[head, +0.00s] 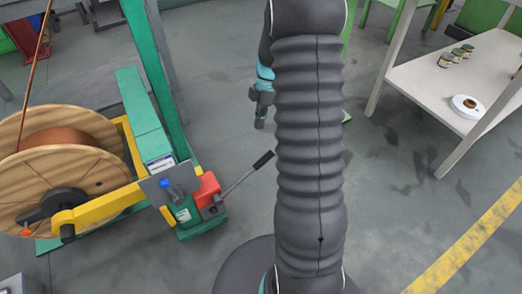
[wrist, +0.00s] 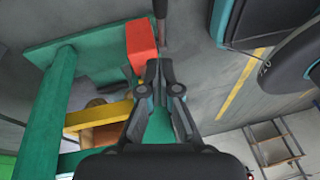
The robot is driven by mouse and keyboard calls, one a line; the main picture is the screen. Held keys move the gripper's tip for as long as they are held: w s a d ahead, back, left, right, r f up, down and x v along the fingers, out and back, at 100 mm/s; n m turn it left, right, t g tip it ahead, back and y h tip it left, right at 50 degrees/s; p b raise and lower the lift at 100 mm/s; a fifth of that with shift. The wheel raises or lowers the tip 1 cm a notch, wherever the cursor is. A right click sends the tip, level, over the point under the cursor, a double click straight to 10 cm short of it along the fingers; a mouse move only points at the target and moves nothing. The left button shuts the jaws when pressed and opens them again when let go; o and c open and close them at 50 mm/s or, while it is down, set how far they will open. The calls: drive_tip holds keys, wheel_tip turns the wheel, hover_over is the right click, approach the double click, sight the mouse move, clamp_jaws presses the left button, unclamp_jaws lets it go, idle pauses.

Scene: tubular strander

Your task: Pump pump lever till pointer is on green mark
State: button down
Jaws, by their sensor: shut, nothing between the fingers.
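The pump lever (head: 243,178) is a thin grey rod with a black grip. It slants up to the right from the red pump block (head: 206,188) in the head view. The red block (wrist: 141,45) also shows in the wrist view, just beyond my fingers, with a dark rod beside it at the top edge that may be the lever. My gripper (head: 261,118) is above and beyond the lever's grip in the picture, apart from it. In the wrist view its fingers (wrist: 158,68) are together and empty. I cannot make out a pointer or green mark.
A wooden cable reel (head: 20,185) stands at left, with a yellow arm (head: 95,210) and green frame (head: 150,70) near the pump. A blue knob (head: 165,183) sits beside the pump. A pale table (head: 440,85) with small jars stands at right. Floor between is clear.

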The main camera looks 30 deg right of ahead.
idle(0.3)
hover_over(260, 160)
drive_tip(key=w+a, duration=0.1)
wheel_tip(260, 160, down, 10)
drive_tip(key=shift+d+f, duration=0.6)
drive_tip(key=shift+f, duration=0.25)
drive_tip(key=shift+s+d+f, duration=0.1)
drive_tip(key=shift+d+f, duration=0.3)
drive_tip(key=shift+f, duration=0.25)
